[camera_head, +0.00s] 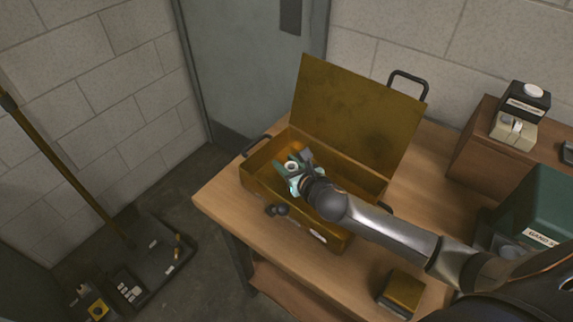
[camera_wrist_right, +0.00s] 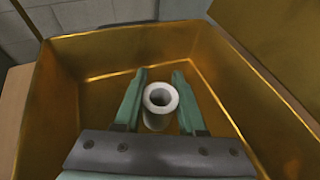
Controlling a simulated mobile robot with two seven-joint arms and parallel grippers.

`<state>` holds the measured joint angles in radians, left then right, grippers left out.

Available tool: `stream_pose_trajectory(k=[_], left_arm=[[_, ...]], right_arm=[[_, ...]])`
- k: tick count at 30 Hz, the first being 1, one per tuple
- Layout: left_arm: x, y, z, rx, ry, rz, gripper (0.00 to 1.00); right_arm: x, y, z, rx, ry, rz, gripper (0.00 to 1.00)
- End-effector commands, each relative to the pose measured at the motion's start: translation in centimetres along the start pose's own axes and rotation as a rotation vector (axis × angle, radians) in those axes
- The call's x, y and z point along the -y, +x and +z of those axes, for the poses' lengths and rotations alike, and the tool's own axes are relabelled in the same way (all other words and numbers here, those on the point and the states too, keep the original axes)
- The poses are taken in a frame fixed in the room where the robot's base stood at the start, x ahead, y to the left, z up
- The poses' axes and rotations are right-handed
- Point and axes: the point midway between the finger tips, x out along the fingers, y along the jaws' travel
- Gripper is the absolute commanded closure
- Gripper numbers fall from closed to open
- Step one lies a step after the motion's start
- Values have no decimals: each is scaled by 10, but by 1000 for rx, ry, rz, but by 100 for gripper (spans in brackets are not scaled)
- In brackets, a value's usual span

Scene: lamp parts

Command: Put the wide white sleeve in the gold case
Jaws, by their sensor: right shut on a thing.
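The wide white sleeve (camera_wrist_right: 154,121) is a short hollow tube, upright between the two green fingers of my right gripper (camera_wrist_right: 160,84). In the head view the right gripper (camera_head: 290,169) is over the open gold case (camera_head: 259,187), its fingers inside the case's outline, and the sleeve shows as a small pale ring. The gripper is shut on the sleeve. The case's walls also surround it in the wrist view (camera_wrist_right: 58,110). The sleeve's lower end is partly hidden, and I cannot tell whether it touches the case floor. My left gripper is not in view.
The case's lid (camera_head: 355,115) stands open at the back. The case sits on a wooden table (camera_head: 225,200). A small gold box (camera_head: 403,290) lies at the front right, with a green box (camera_head: 540,205) and a wooden cabinet (camera_head: 480,150) at right. My right arm crosses the case's right side.

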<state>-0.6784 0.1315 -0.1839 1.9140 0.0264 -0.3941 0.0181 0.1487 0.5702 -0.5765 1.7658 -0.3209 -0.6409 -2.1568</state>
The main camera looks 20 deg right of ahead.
Motion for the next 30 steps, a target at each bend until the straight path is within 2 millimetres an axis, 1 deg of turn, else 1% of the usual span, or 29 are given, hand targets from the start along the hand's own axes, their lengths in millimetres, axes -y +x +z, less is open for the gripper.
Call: stream_pose_trajectory(k=[7, 11, 12, 19, 27, 30], left_arm=[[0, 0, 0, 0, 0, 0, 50], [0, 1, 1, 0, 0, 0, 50], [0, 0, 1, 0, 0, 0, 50], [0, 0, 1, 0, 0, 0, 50], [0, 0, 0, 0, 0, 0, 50], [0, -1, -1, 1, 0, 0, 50]], right_arm=[[0, 0, 0, 1, -1, -1, 100], [0, 2, -4, 0, -2, -1, 100], [0, 1, -3, 0, -2, 0, 56], [0, 1, -3, 1, -1, -1, 31], [0, 0, -1, 1, -1, -1, 31], [0, -5, 0, 0, -2, 0, 31]])
